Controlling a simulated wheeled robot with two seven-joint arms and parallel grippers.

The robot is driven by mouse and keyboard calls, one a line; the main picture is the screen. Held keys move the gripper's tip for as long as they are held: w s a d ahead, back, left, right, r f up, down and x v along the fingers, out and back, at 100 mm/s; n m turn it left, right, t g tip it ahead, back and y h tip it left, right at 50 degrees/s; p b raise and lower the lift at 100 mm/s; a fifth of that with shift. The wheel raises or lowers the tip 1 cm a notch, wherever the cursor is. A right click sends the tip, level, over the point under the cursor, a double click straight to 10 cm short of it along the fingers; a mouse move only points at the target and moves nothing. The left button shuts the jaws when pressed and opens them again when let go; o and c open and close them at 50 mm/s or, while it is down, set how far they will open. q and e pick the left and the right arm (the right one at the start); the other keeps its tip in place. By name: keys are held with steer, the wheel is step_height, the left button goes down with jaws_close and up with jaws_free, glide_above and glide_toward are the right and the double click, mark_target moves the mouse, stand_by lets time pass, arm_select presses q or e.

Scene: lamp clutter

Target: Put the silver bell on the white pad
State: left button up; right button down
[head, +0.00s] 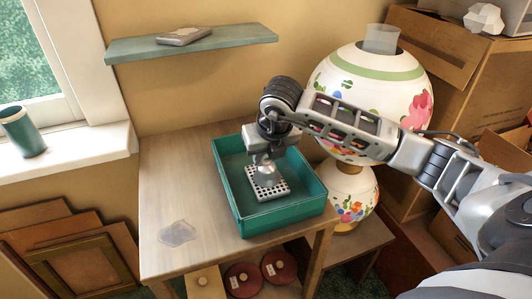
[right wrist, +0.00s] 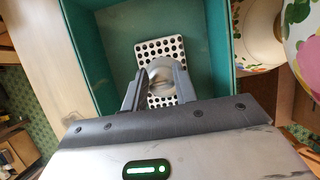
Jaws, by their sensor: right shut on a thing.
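The silver bell (head: 266,177) is between the fingers of my right gripper (head: 264,160), which is shut on its upper part. In the right wrist view the bell (right wrist: 160,70) shows between the two fingertips (right wrist: 157,78), partly hidden by them. The white pad (head: 281,190) is a flat rectangle with dark round holes, lying on the floor of a teal tray. In the right wrist view the bell overlaps the pad (right wrist: 159,45). The bell is upright over the pad; I cannot tell whether it touches it. My left gripper is not in view.
The teal tray (head: 283,217) has raised walls around the pad and stands on a wooden table (head: 165,190). A grey flat patch (head: 177,233) lies at the table's front left. A large painted lamp (head: 355,80) stands close on the right, behind my right arm. A shelf (head: 215,42) hangs above.

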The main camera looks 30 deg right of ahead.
steer(key=c, duration=1.1)
jaws_free()
steer(key=shift+f, duration=0.1)
steer(key=v, duration=1.2)
steer(key=shift+p, duration=0.3)
